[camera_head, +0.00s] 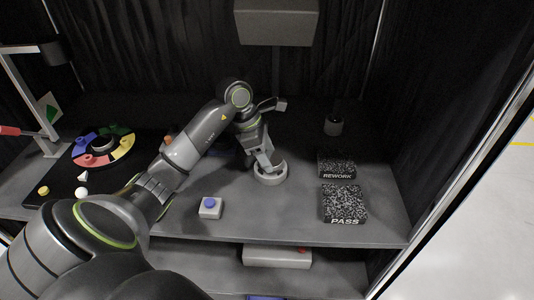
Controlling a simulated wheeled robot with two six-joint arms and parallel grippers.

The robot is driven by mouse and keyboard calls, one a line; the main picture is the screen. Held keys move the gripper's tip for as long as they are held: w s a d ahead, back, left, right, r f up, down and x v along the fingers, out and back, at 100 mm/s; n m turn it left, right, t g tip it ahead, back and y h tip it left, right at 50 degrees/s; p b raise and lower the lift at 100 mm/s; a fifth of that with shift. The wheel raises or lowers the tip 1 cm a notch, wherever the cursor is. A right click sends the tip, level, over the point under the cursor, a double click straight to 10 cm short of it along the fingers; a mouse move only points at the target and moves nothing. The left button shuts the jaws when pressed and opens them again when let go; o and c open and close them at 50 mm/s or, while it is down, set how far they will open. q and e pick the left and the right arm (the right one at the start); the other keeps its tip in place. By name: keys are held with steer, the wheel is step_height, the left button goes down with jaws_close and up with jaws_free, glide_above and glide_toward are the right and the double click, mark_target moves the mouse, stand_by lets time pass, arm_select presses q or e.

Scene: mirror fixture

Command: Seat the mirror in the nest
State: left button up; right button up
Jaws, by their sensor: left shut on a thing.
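A round, pale grey, ring-shaped nest (271,181) sits on the dark grey table near the middle of the head view. My left gripper (268,162) points down at the back of this ring, with its fingertips at or just inside the rim. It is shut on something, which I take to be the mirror. The mirror is too small and too covered by the fingers to make out, and I cannot tell whether it touches the nest. My right gripper is not in view.
A box with a blue button (210,207) stands front left of the nest. Speckled REWORK (336,165) and PASS (343,203) blocks lie to the right. A dark cylinder (333,125) stands behind. A coloured wheel (103,147) is far left.

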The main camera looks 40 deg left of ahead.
arm_select(q)
steer(key=shift+b, duration=0.45)
steer(key=shift+f+b, duration=0.6)
steer(key=shift+b, duration=0.65)
stand_by(0.9)
steer(key=o, duration=1.1)
steer(key=shift+r, duration=0.1)
steer(key=shift+r+p, duration=0.35)
steer(key=shift+r, duration=1.15)
